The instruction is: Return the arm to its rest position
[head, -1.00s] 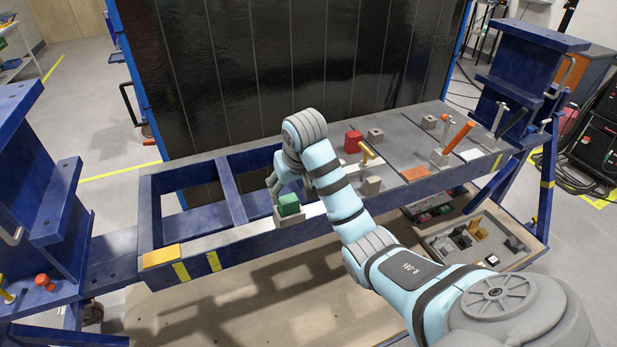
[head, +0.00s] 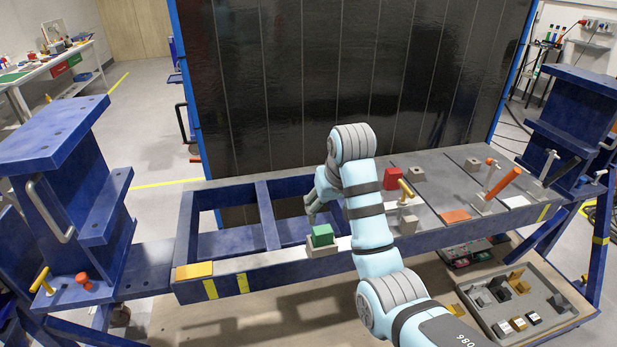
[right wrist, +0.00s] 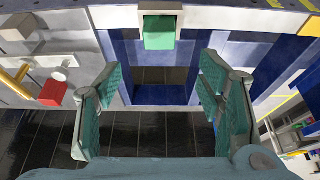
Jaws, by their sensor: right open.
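My right arm reaches in from the lower right of the head view. Its gripper (head: 311,210) hangs just behind and above the green block (head: 322,235), apart from it. In the right wrist view the two teal-padded fingers (right wrist: 160,100) are spread wide with nothing between them. The green block (right wrist: 160,32) shows there beyond the fingertips. It sits on a pale grey block (head: 322,249) on the front rail of the blue jig frame (head: 270,288). My left gripper is not in view.
A red block (head: 392,178), a yellow-handled clamp (head: 405,190) and orange-handled clamps (head: 503,183) stand on the jig's right plates. A dark panel (head: 350,80) rises behind. A parts tray (head: 555,325) lies below right. The frame's left bays are open.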

